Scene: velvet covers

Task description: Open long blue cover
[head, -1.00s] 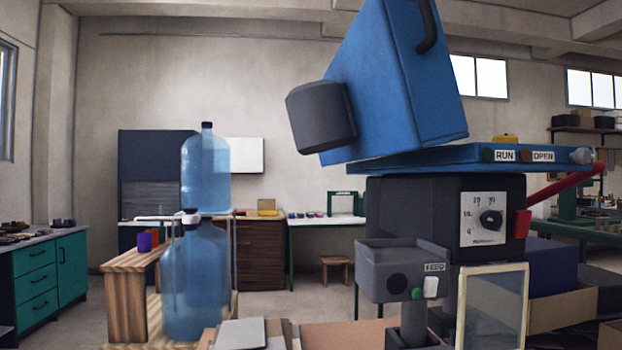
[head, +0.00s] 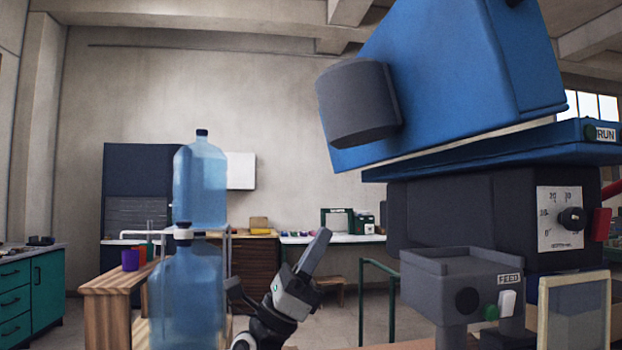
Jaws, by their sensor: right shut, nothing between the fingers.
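The long blue cover (head: 450,75) is a large blue hood on the machine at the right. It is tilted up, with a wedge-shaped gap between its lower edge and the blue slab (head: 480,158) below. A dark grey cylinder (head: 355,103) sticks out of the cover's left side. My left gripper is not in view.
Large blue water bottles (head: 185,300) stand at the left, close to my right arm. A wooden bench (head: 110,285) is behind them. A grey feed box (head: 460,280) and a framed panel (head: 575,312) stand before the machine. The floor behind my gripper looks open.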

